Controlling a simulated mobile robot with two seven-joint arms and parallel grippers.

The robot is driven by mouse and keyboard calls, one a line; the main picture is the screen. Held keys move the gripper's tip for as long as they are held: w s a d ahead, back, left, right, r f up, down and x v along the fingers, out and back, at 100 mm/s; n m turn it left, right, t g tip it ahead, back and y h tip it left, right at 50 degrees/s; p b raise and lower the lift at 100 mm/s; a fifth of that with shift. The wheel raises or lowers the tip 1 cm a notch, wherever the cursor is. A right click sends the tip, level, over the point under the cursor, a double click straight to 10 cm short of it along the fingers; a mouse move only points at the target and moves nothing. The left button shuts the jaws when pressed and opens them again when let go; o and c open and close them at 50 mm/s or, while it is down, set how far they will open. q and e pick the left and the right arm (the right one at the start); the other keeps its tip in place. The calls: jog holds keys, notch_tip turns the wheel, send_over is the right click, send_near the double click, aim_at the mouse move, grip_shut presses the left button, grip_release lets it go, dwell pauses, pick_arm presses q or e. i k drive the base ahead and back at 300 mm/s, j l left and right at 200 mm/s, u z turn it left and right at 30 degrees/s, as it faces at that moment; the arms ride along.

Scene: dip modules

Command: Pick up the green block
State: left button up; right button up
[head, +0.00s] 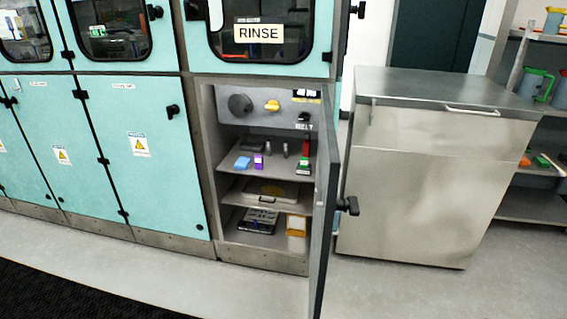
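A small green item (304,165) sits near the right end of the upper shelf inside the open cabinet, beside the open door; it is too small to make out its shape. Another green item (541,162) lies on the rack shelf at the far right, near a small orange item (524,161). I cannot tell from this view which is the block. Neither of my grippers is in view.
The cabinet door (324,210) stands open toward me. A blue item (242,162) and a purple item (259,162) share the upper shelf (228,172). A metal bin (430,180) stands between the cabinet and rack. The floor (240,290) in front is clear.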

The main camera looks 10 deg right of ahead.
aim_at(304, 161)
jog(key=i+j+u, duration=0.6)
jog(key=i+u, duration=0.15)
jog(key=i+j, duration=0.1)
jog(key=i, duration=0.3)
jog(key=i+z, duration=0.15)
jog(key=i, duration=0.25)
jog(key=i+j, duration=0.2)
jog(key=i, duration=0.2)
jog(key=i+l+z, duration=0.2)
jog(key=z, duration=0.25)
jog(key=i+z, duration=0.5)
jog(key=i+j+z, duration=0.1)
jog(key=i+z, duration=0.2)
jog(key=z, duration=0.15)
